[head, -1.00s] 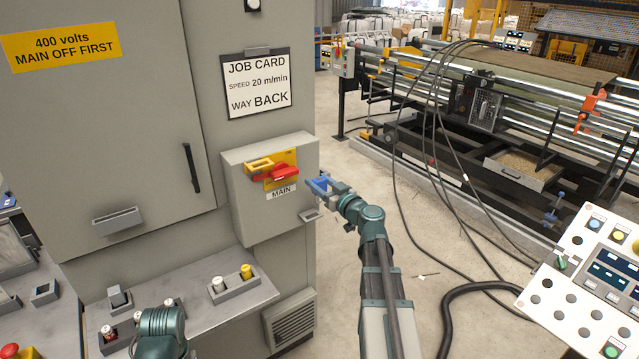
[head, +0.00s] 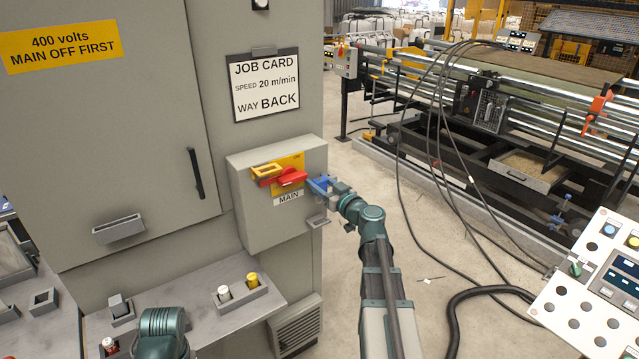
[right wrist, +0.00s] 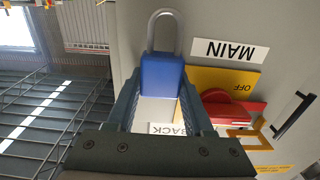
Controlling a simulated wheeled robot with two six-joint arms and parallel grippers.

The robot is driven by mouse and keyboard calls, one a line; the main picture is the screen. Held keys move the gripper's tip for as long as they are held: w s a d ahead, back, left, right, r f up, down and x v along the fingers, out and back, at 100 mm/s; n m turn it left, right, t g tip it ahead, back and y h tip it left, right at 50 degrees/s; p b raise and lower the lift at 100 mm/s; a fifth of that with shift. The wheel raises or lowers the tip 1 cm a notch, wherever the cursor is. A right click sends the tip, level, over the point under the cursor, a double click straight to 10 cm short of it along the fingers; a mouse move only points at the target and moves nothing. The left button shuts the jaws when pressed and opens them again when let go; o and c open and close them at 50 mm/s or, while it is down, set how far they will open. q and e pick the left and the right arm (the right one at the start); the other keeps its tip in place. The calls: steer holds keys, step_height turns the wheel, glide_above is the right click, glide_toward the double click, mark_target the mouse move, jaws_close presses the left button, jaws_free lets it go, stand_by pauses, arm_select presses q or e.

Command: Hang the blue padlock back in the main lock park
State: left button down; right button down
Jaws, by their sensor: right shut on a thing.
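The blue padlock (head: 319,184) is in my right gripper (head: 332,189), in front of the right edge of the grey MAIN box (head: 250,217), close to the red handle (head: 290,178). In the right wrist view the blue padlock (right wrist: 162,75) sits between the two fingers, its grey shackle pointing away from the gripper. A yellow bracket (head: 266,170) stands out left of the red handle. A small grey ledge (head: 318,222) sticks out at the box's lower right; I cannot tell whether it is the lock park.
The grey cabinet with the job card (head: 266,87) stands behind the box. A bench (head: 199,320) below carries a holder with a white and a yellow piece (head: 252,280). Cables (head: 450,180) hang at right, near a control panel (head: 590,290). Floor right of the box is open.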

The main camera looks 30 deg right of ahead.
steer(key=shift+f, duration=0.15)
step_height(320, 180, down, 6)
steer(key=b, duration=0.5)
steer(key=shift+r+b, duration=0.2)
steer(key=shift+b, duration=0.15)
steer(key=shift+f+b, duration=2.55)
steer(key=shift+b, duration=0.05)
stand_by(0.7)
steer(key=shift+c, duration=1)
jaws_free()
steer(key=shift+s, duration=0.1)
glide_toward(320, 200)
steer(key=s+f, duration=0.3)
steer(key=f, duration=0.2)
steer(key=shift+s+d, duration=0.2)
steer(key=shift+s, duration=0.05)
steer(key=shift+s, duration=0.1)
